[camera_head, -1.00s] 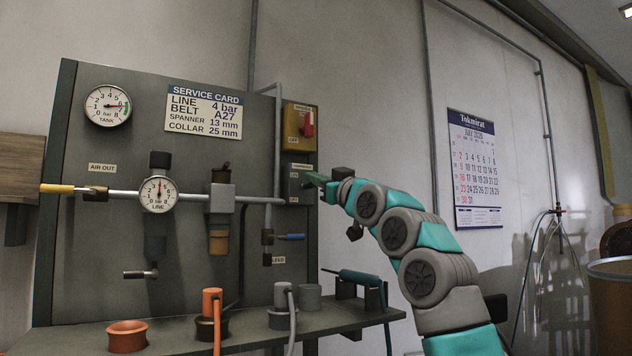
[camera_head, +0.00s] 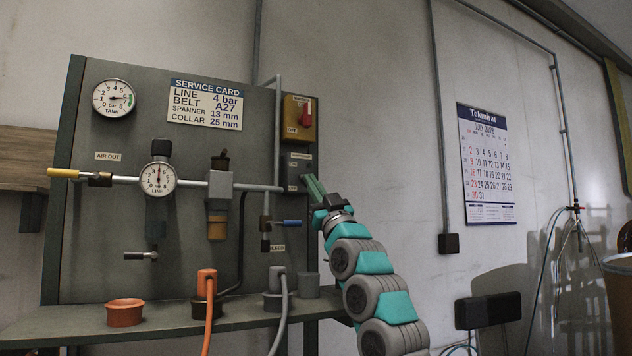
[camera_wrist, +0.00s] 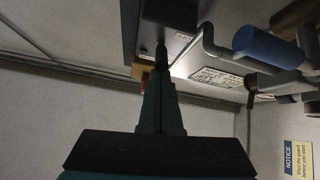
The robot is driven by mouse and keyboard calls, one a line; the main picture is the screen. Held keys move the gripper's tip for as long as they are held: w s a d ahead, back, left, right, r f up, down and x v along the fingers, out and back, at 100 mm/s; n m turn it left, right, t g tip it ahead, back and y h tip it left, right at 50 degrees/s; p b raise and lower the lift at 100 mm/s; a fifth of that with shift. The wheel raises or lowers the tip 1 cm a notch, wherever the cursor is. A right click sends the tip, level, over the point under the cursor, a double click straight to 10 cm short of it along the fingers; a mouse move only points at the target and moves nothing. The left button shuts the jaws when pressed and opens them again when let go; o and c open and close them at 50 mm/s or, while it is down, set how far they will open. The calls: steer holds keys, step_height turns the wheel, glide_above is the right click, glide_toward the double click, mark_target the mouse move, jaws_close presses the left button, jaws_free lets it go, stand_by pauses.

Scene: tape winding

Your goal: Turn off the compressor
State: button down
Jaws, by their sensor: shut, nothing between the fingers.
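A dark grey switch box (camera_head: 294,171) is on the right edge of the panel, with small labels too small to read. Above it is a yellow box (camera_head: 291,131) with a red rotary knob (camera_head: 307,114), its handle roughly upright. My gripper (camera_head: 309,178) is shut and empty, its green fingers pointing up and left. In the head view its tips overlap the right part of the grey box and hide some of it. In the wrist view the closed tips (camera_wrist: 161,47) are at a dark box (camera_wrist: 168,14); I cannot tell whether they touch.
A pipe with a line gauge (camera_head: 158,180) crosses the panel. A blue-handled valve (camera_head: 288,223) is just left of my arm; its blue handle also shows in the wrist view (camera_wrist: 268,48). A shelf (camera_head: 75,325) with orange and grey cups is below. The wall right of the panel is open.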

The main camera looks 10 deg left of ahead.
steer(key=shift+f, duration=0.1)
stand_by(0.5)
steer(key=s+d+f+b, duration=0.4)
steer(key=s+b, duration=0.2)
steer(key=s, duration=0.1)
steer(key=shift+d+b, duration=0.3)
steer(key=shift+b, duration=0.05)
stand_by(0.5)
steer(key=shift+s, duration=0.15)
stand_by(0.4)
